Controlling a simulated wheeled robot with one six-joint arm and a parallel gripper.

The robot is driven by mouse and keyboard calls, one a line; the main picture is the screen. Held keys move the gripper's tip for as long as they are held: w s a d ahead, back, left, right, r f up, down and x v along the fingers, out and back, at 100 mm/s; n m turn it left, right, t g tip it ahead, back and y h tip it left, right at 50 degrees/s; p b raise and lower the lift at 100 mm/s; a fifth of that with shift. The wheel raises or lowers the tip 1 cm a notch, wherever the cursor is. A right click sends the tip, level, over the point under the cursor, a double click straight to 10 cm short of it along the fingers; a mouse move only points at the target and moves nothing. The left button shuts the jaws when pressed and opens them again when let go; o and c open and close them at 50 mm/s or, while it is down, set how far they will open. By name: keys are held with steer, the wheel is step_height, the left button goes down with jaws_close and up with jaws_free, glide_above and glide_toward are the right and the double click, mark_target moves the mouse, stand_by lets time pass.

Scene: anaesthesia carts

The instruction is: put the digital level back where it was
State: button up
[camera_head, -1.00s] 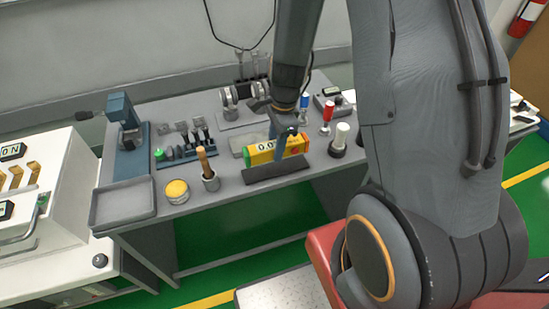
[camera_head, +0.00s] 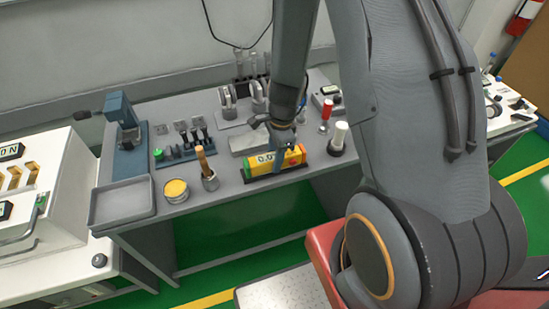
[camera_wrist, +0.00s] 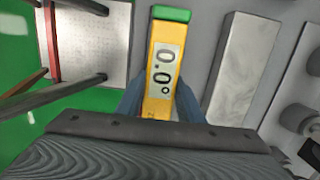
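The level's far end is hidden under my gripper there.
Behind the level is a grey block (camera_head: 247,143). To its left are a brush cup (camera_head: 210,181) and a yellow-topped tin (camera_head: 177,190); to its right, a white-topped tool (camera_head: 339,138) and a red-handled one (camera_head: 325,120). An empty grey tray (camera_head: 123,203) sits at the front left.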

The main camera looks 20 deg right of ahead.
steer(key=o, duration=0.3)
steer(key=shift+r, duration=0.1)
step_height(320, 180, up, 12)
steer(key=d+b, duration=0.1)
steer(key=s+r+n, duration=0.3)
steer(key=n, duration=0.3)
steer(key=s+r+n+t+h, duration=0.1)
steer(key=s+r+n, duration=0.1)
steer(key=n, duration=0.4)
steer(key=s+a+r+n, duration=0.1)
steer(key=s+r+n, duration=0.2)
steer(key=n, duration=0.3)
steer(key=shift+s+r+t, duration=0.3)
steer(key=shift+s, duration=0.45)
steer(key=shift+f, duration=0.1)
steer(key=shift+f+b, duration=0.85)
